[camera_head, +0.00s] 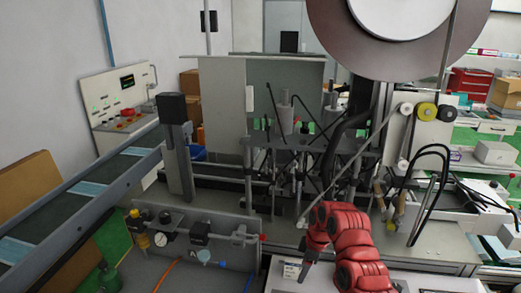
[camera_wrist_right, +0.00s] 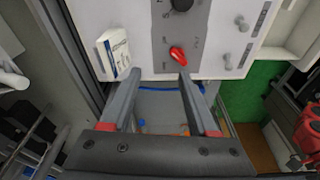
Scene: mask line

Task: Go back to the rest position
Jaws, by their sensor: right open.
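My right arm, red, comes into the head view from the lower right. Its gripper (camera_head: 304,270) points down near the bottom edge, and the fingertips are hard to make out there. In the right wrist view the right gripper (camera_wrist_right: 160,76) shows two grey fingers, apart, with nothing between them. The fingers are over the near edge of a white machine panel (camera_wrist_right: 220,50). A red knob (camera_wrist_right: 178,55) on that panel lies just beyond the fingertips. My left gripper is in neither view.
A small white box with print (camera_wrist_right: 115,52) is at the panel's left side. A conveyor (camera_head: 75,205) with blue masks runs along the left. A metal plate with gauges (camera_head: 190,240) stands left of my right arm. Machine posts and cables (camera_head: 300,150) crowd the middle.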

